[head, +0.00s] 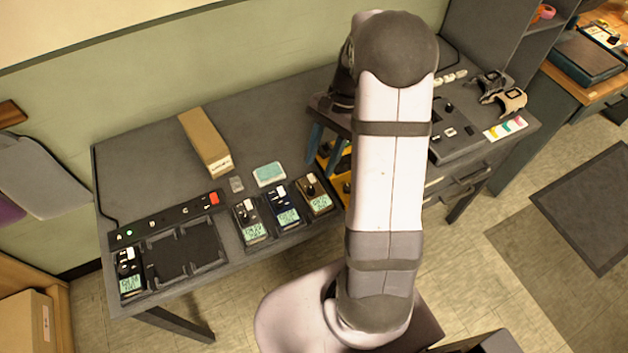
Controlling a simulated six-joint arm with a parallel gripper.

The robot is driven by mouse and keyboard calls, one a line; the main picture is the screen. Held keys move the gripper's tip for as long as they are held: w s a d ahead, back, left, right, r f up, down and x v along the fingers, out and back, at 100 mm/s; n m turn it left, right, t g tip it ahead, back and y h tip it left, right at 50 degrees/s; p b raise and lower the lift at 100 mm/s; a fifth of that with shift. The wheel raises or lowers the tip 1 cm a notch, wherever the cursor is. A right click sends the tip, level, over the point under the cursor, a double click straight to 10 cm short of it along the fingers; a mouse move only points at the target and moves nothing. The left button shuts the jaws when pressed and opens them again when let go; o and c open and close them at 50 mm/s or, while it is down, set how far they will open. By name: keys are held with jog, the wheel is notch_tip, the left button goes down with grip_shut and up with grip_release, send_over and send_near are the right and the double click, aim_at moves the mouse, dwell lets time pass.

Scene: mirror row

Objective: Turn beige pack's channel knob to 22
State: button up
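The beige pack (326,208) looks tan and stands at the right end of a row of three packs near the table's front edge. It has a dark top with a small knob and a lit greenish display; the digits are too small to read. My arm hides part of the gripper, and I see no contact with the knob.
Two darker packs (251,230) stand left of the beige one. A charging rack (180,255) holds another pack at far left. A yellow item (347,187) lies partly hidden by my arm. A long cardboard box (205,143) and a teal-topped box (269,173) lie behind the packs.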

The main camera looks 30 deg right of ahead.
aim_at(312, 189)
jog(key=shift+p+x, duration=0.8)
jog(key=shift+x, duration=2.9)
jog(key=shift+c, duration=0.6)
